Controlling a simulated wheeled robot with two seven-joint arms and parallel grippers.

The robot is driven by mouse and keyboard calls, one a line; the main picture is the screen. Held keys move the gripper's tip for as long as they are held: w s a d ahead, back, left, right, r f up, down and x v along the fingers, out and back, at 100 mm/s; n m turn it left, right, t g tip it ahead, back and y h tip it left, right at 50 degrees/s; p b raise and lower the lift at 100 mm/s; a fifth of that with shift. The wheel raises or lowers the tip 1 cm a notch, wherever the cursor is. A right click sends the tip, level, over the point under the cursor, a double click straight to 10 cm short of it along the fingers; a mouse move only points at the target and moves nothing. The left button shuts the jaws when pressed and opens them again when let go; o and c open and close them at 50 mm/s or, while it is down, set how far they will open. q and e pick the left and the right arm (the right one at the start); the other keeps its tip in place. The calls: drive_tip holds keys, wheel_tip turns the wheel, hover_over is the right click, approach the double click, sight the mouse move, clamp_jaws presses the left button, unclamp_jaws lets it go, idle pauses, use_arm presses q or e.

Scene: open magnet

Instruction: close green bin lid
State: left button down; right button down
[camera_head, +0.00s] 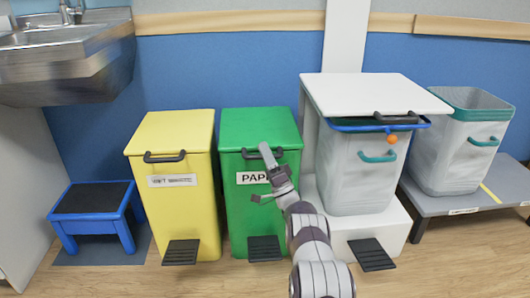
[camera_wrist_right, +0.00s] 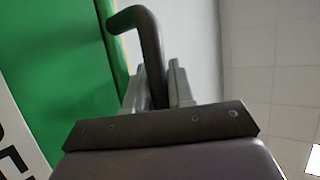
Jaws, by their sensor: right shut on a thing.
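The green bin (camera_head: 237,225) stands between the yellow bin and the white bin. Its green lid (camera_head: 258,125) looks down on the bin body, and a dark handle (camera_head: 247,152) is at its front edge. My right gripper (camera_head: 268,158) is at this handle and covers part of it. In the right wrist view, the fingers of my right gripper (camera_wrist_right: 158,80) are shut on the dark curved handle (camera_wrist_right: 135,18), one on each side. The green surface (camera_wrist_right: 60,60) is to the left. My left gripper is not in view.
A yellow bin (camera_head: 173,215) with its lid down is to the left, beside a blue step stool (camera_head: 92,220). A white bin unit (camera_head: 375,95) stands close on the right, with another grey bin (camera_head: 460,150) beyond. A black pedal (camera_head: 264,249) is at the green bin's foot.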

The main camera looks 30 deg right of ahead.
drive_tip(key=shift+f, duration=0.2)
drive_tip(key=c, duration=1.1)
unclamp_jaws()
drive_tip(key=shift+o, duration=0.2)
drive_tip(key=shift+r, duration=0.1)
drive_tip(key=shift+s, duration=0.15)
drive_tip(key=p+v, duration=0.4)
drive_tip(key=v, duration=0.8)
drive_tip(key=shift+s+f, duration=0.15)
drive_tip(key=shift+f, duration=0.15)
